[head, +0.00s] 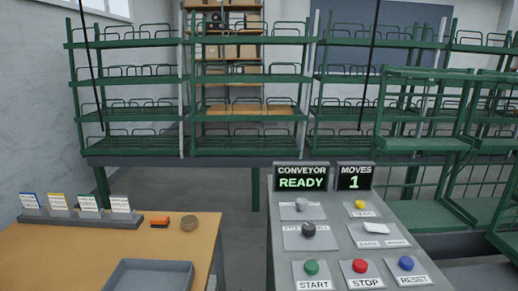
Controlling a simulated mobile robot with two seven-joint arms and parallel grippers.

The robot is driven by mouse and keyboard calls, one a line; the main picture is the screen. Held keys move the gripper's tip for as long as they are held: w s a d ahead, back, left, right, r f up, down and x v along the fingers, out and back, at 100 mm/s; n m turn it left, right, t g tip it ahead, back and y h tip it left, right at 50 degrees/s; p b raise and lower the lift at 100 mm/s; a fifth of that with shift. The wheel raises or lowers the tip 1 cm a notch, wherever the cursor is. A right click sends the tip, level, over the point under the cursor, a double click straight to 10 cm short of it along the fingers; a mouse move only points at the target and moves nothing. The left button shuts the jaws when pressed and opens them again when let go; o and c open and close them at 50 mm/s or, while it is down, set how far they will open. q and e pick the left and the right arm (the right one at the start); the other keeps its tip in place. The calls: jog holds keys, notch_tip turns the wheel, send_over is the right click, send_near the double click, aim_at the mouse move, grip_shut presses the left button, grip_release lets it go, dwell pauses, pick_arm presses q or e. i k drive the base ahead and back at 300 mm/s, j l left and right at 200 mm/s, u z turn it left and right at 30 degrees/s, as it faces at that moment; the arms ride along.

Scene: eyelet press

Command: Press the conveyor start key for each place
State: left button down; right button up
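The control panel (284,262) stands at the right front. Its green START key (312,267) is at the front left of the panel, with the red STOP key (360,265) and blue RESET key (406,263) to its right. The conveyor display (301,177) reads READY. The moves display (354,176) reads 1. Neither of my grippers is in view, and nothing covers the keys.
A wooden table (60,255) at left holds a grey tray (150,277), card holders, an orange block (160,221) and a brown round piece (189,223). Green racks (130,78) stand behind.

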aim_at(312, 268)
jog(key=i+l+u, duration=0.15)
jog(key=l+u, duration=0.2)
jog(key=l, duration=0.65)
jog(key=l+u, duration=0.3)
jog(key=l, duration=0.7)
